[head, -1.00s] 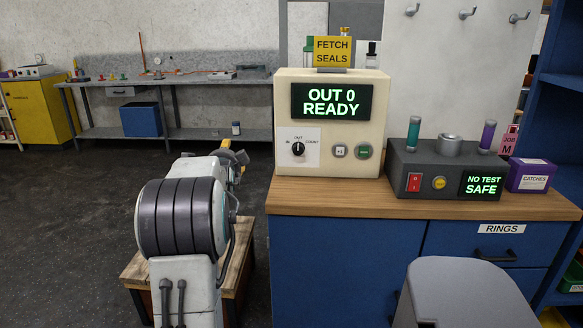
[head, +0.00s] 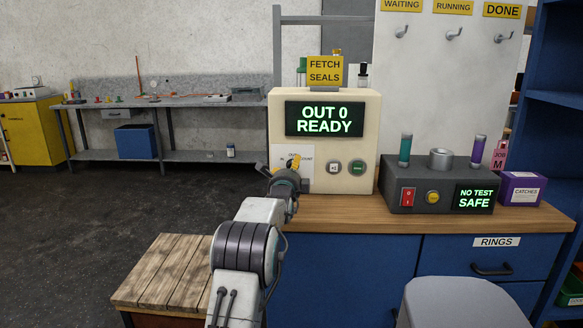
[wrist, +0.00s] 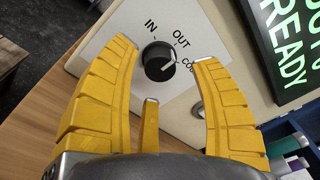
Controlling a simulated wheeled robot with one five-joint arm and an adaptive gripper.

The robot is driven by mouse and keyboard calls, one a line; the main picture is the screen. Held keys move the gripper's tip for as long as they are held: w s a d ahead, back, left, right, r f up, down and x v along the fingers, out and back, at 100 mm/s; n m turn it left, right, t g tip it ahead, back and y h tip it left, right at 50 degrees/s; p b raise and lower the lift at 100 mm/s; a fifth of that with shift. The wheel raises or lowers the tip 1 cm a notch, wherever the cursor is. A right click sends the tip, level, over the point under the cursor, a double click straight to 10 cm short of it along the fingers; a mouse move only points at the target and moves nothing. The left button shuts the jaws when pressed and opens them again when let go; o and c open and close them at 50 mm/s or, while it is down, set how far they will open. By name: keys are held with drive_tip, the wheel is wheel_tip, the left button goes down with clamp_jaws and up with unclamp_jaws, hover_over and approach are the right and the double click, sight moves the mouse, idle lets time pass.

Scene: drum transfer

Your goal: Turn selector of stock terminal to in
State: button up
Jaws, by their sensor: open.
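The stock terminal (head: 372,115) is a cream box on the wooden counter, its screen (head: 325,118) reading OUT 0 READY. Its selector (wrist: 158,61) is a round black knob on a white plate (wrist: 113,42) marked IN, OUT and COUNT. The wrist view is tilted, and I cannot tell the pointer's direction surely. My gripper (wrist: 163,54) is open, its yellow fingers spread on either side of the knob without visible contact. In the head view my gripper (head: 286,170) is in front of the plate and hides most of the knob.
A +1 button and a green button (head: 357,168) sit right of the selector. A grey tester (head: 440,180) and a purple box (head: 520,188) stand further right on the counter (head: 345,212). A wooden stand (head: 165,270) is at lower left. Open floor lies left.

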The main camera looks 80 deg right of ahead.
drive_tip(key=shift+d+p, duration=0.35)
drive_tip(key=shift+d, duration=1.05)
drive_tip(key=shift+c, duration=0.5)
clamp_jaws()
